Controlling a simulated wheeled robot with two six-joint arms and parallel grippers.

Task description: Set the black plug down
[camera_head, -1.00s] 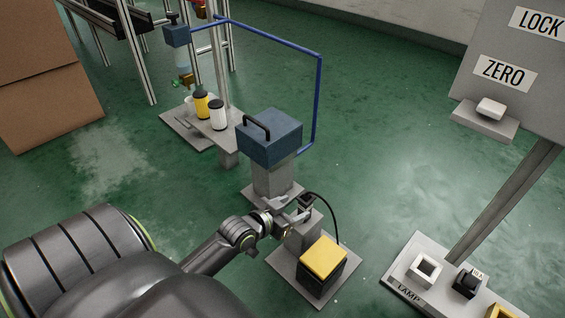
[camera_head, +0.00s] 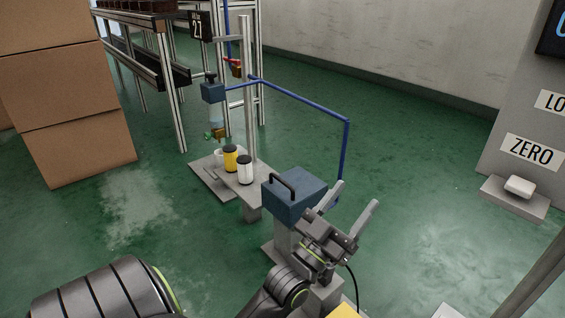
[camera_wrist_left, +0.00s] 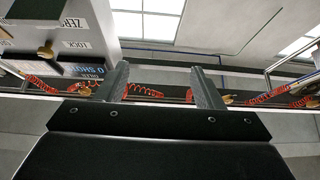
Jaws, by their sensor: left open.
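I cannot pick out the black plug in either view now. A black cable (camera_head: 353,277) curves down behind my left gripper toward a yellow-topped block (camera_head: 345,312) cut off at the bottom edge. My left gripper (camera_head: 352,202) is raised in front of the blue box with its two fingers spread and pointing up, nothing between them. In the left wrist view the open fingers (camera_wrist_left: 161,78) are also empty. My right gripper is not in view.
The blue box (camera_head: 293,196) with a black handle stands on a grey pedestal just left of my left gripper. A yellow canister (camera_head: 230,158) and a white canister (camera_head: 245,171) stand behind it. A ZERO button panel (camera_head: 515,195) is at right. Green floor is clear between.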

